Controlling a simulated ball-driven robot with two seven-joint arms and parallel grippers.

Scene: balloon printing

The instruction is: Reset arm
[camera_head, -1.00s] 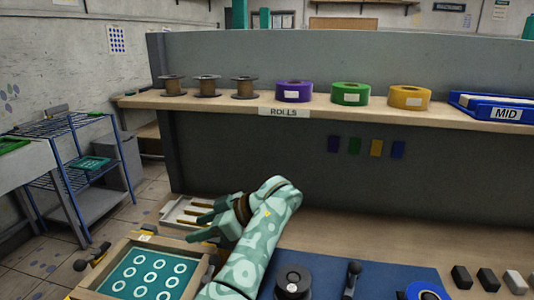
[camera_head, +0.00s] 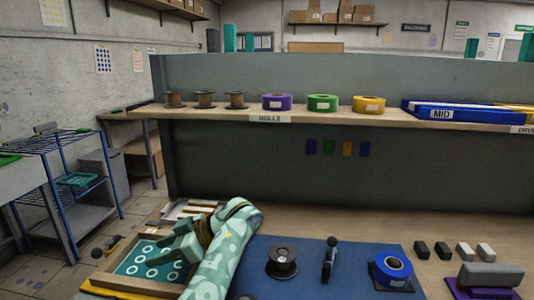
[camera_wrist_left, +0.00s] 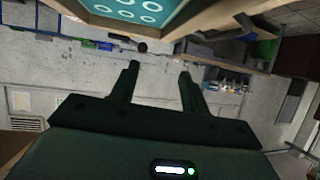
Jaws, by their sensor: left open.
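My left gripper (camera_head: 178,247) is open and empty. In the head view its arm reaches up from the bottom, bends, and the fingers point left, over the wooden-framed tray with a teal ring-patterned panel (camera_head: 150,268). In the left wrist view the two dark fingers (camera_wrist_left: 157,80) stand apart with nothing between them. The framed panel also shows at the top of that view (camera_wrist_left: 125,10). My right gripper is not in view.
A blue mat (camera_head: 305,262) holds a black spool (camera_head: 282,261), a dark handled tool (camera_head: 329,258) and a blue tape roll (camera_head: 393,268). Several small blocks (camera_head: 443,249) lie to the right. Behind, a shelf (camera_head: 210,111) carries spools, coloured rolls and a blue MID tray (camera_head: 455,114).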

